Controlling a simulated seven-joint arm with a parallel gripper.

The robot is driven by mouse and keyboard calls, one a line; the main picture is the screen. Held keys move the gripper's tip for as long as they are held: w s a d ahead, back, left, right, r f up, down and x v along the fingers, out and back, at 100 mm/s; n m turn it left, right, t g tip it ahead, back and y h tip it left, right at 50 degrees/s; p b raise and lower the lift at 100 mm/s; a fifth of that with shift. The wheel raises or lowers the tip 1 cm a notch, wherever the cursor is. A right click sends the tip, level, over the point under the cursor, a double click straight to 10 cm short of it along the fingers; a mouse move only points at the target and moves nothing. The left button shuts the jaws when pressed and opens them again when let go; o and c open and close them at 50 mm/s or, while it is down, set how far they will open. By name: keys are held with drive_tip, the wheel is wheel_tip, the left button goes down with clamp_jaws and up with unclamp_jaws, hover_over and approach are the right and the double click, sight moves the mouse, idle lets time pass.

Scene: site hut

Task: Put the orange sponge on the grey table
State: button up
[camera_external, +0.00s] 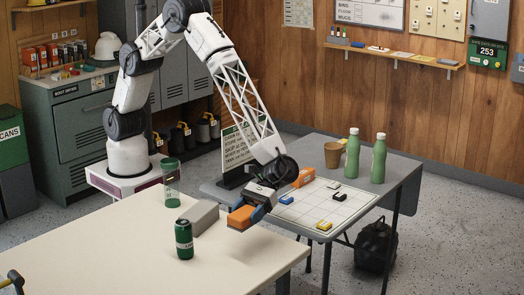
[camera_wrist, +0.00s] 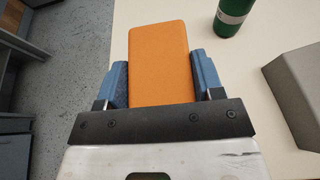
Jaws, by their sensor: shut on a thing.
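My gripper (camera_external: 246,214) has its blue fingers shut on the orange sponge (camera_external: 240,218). In the wrist view the sponge (camera_wrist: 158,62) sits between the two fingers of my gripper (camera_wrist: 160,82). The sponge appears to be above the cream table, near its edge; the exact gap is hard to tell. The grey table (camera_external: 392,178) stands beyond, to the right. A second orange block (camera_external: 304,177) lies on it near its left side.
The cream table (camera_external: 130,245) holds a green can (camera_external: 184,240), a grey block (camera_external: 200,217) and a clear green-topped bottle (camera_external: 172,185). The grey table bears a white grid board (camera_external: 325,203) with small blocks, two green bottles (camera_external: 379,160) and a brown cup (camera_external: 333,155).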

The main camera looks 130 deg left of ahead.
drive_tip(key=s+a+r+n+t+y, duration=0.1)
drive_tip(key=s+a+r+n+t, duration=0.15)
drive_tip(key=a, duration=1.05)
drive_tip(key=s+a+r+n+t+y, duration=0.2)
drive_tip(key=s+a+n+t, duration=0.15)
drive_tip(key=a, duration=1.05)
drive_tip(key=s+a+r+n+t+y, duration=0.1)
drive_tip(key=s+a+r+n+t, duration=0.2)
drive_tip(key=a, duration=1)
drive_tip(key=s+a+n+t+y, duration=0.3)
drive_tip(key=s+a+n+y, duration=0.2)
drive_tip(key=s+a, duration=1.05)
drive_tip(key=s+f+n+y, duration=0.1)
drive_tip(key=s+f, duration=0.3)
drive_tip(key=s, duration=0.4)
drive_tip(key=s+f+n+y, duration=0.2)
drive_tip(key=s+f+y, duration=0.1)
drive_tip(key=s, duration=0.5)
drive_tip(key=s+a+f+n+t+y, duration=0.1)
drive_tip(key=s+f+n+y, duration=0.1)
drive_tip(key=s+f, duration=0.3)
drive_tip(key=s, duration=0.3)
drive_tip(key=shift+f, duration=0.2)
drive_tip(key=w+a, duration=0.3)
drive_tip(key=w, duration=0.1)
drive_tip(key=w+a+f, duration=0.1)
drive_tip(key=w+a, duration=0.6)
drive_tip(key=shift+w+a+f, duration=0.25)
drive_tip(key=shift+w+a, duration=0.1)
drive_tip(key=shift+w, duration=0.05)
